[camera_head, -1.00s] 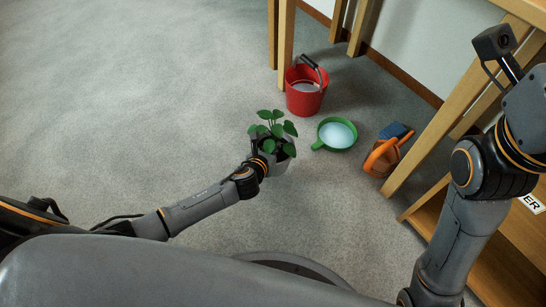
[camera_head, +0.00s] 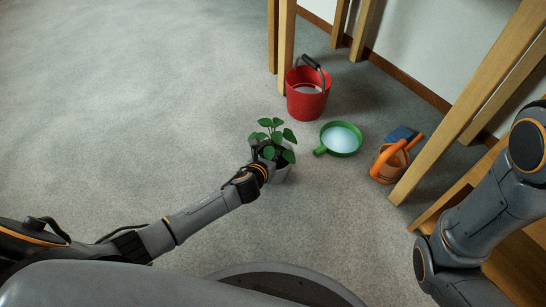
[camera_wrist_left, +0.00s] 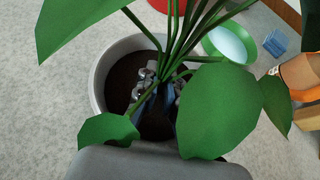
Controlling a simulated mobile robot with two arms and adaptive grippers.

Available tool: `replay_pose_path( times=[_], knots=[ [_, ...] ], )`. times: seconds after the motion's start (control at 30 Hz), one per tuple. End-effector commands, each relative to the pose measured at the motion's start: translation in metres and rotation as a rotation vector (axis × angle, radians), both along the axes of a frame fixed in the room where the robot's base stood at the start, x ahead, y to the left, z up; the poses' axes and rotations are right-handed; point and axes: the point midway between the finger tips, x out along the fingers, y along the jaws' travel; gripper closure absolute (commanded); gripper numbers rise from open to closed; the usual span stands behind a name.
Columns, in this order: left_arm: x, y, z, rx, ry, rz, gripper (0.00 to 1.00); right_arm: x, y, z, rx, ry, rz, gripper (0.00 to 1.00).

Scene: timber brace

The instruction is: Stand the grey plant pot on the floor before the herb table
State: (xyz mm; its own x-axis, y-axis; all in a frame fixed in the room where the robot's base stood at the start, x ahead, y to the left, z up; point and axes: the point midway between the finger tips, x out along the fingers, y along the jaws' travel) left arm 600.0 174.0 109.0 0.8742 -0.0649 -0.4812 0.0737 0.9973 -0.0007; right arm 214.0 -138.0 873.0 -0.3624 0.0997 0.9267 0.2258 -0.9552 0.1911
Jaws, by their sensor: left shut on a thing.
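The grey plant pot (camera_head: 281,174) with a leafy green plant (camera_head: 273,137) is upright near the middle of the head view. My left gripper (camera_head: 258,158) reaches it from the left and is shut at the pot. In the left wrist view the pot's pale rim (camera_wrist_left: 97,80) surrounds dark soil, and the fingers (camera_wrist_left: 160,92) show over the soil among the stems. Leaves hide the exact grip. I cannot tell whether the pot's base touches the floor. Table legs (camera_head: 286,45) stand beyond it, but the table's top is out of view. My right gripper is not in view.
A red bucket (camera_head: 306,103), a green pan (camera_head: 342,140) with pale contents, an orange watering can (camera_head: 389,165) and a blue item (camera_head: 403,134) stand on the floor beyond and right of the pot. A wooden leg (camera_head: 462,100) slants at right. Carpet (camera_head: 130,110) at left is clear.

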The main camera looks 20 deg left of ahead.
Motion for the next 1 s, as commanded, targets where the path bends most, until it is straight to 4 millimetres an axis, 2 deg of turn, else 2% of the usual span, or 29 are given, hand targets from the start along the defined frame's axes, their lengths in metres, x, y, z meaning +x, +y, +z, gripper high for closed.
replay_pose_path(
  times=[0.1, 0.3, 0.33, 0.4, 0.43, 0.8, 0.97, 1.0],
  knots=[
    [0.002, -0.001, 0.004, -0.001, -0.006, -0.002, 1.00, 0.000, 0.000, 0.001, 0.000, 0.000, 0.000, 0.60],
    [0.002, 0.000, -0.001, -0.002, -0.005, 0.000, 1.00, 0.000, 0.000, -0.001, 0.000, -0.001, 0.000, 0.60],
    [0.000, 0.000, -0.002, 0.000, 0.000, 0.000, 0.86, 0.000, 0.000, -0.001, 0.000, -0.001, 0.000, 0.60],
    [0.000, 0.000, -0.002, 0.000, 0.000, 0.000, 0.72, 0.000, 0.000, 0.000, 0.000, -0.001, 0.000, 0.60],
    [0.000, 0.000, -0.002, 0.000, 0.000, 0.000, 0.70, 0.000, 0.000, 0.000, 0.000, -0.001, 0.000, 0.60],
    [-0.002, 0.000, 0.004, 0.000, 0.000, 0.000, 0.70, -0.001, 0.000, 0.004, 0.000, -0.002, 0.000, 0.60],
    [-0.024, 0.002, 0.019, 0.002, 0.004, -0.001, 0.70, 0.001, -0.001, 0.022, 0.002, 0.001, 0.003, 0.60],
    [-0.031, 0.002, 0.024, 0.001, 0.003, -0.002, 0.70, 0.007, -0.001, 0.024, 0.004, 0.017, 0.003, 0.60]
  ],
)
